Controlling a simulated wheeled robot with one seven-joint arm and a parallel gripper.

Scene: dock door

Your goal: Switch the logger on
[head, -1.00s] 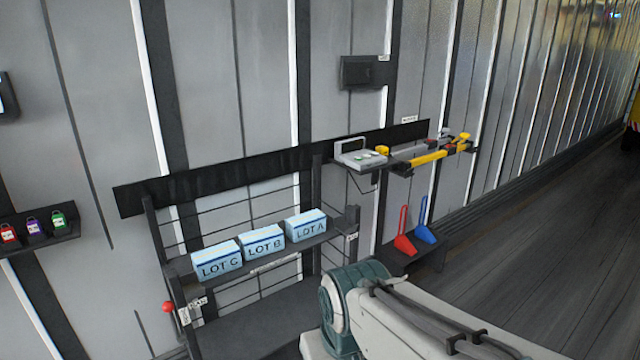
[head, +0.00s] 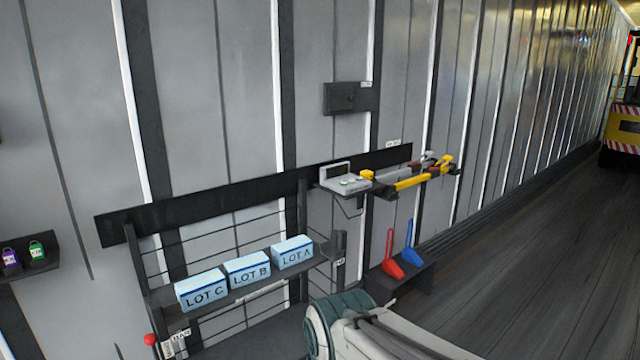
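No thing here can be read as the logger. A light grey device (head: 344,184) with a raised panel and green spots on top sits on a small wall shelf; I cannot tell if it is the logger or whether it is on. A dark box (head: 348,98) with a small unreadable tag hangs on the wall above it; its front shows no lit display. My gripper is outside the view. Only a teal and white part of my arm shows at the bottom middle, in front of the lower rack.
A rack holds blue boxes LOT C (head: 202,290), LOT B (head: 247,269) and LOT A (head: 293,252). A red knob (head: 150,339) sticks out at its left. Yellow-handled tools (head: 420,178) lie right of the device. Red (head: 391,262) and blue scoops stand below. Floor at right is clear before a yellow vehicle (head: 622,125).

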